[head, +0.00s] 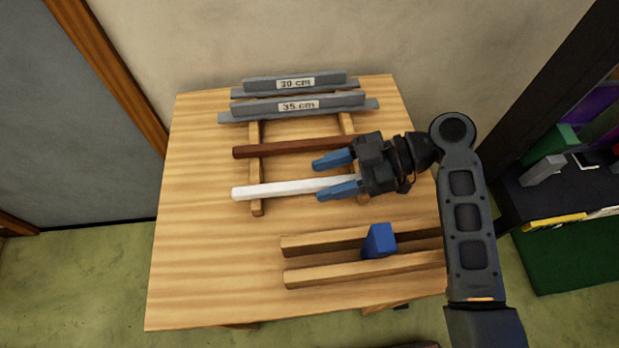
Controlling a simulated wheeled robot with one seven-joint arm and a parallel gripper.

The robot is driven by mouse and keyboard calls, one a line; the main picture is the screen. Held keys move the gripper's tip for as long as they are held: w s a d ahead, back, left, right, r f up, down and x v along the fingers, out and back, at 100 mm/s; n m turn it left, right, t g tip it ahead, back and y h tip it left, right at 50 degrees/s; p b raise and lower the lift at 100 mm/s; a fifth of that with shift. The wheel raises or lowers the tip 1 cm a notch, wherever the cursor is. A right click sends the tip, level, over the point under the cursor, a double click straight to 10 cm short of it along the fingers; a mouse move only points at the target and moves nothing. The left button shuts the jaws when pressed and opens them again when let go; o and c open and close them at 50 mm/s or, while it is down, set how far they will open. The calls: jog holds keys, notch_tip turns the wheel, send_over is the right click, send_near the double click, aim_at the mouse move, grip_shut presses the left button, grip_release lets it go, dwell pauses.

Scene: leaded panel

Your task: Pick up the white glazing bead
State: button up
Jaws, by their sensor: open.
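The white glazing bead (270,189) is a straight white bar in the head view. It lies across two wooden rails (256,208) near the middle of the table. Its right part is hidden behind my gripper (325,180). My gripper is open, with its two blue fingers apart and pointing left. In the picture one finger is above the bead and the other is at or just below its lower edge. I cannot tell the height of the fingers over the bead or whether they touch it. No thing shows held between the fingers.
A dark brown bar (270,149) lies parallel behind the bead. Grey pieces labelled 30 cm (270,83) and 35 cm (260,106) sit at the back. Wooden strips (320,276) with a blue block (379,241) stand in front. The wooden table (195,260) is clear at left.

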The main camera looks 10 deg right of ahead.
aim_at(310, 186)
jog(key=shift+x, duration=1.2)
jog(key=shift+c, duration=0.5)
grip_shut()
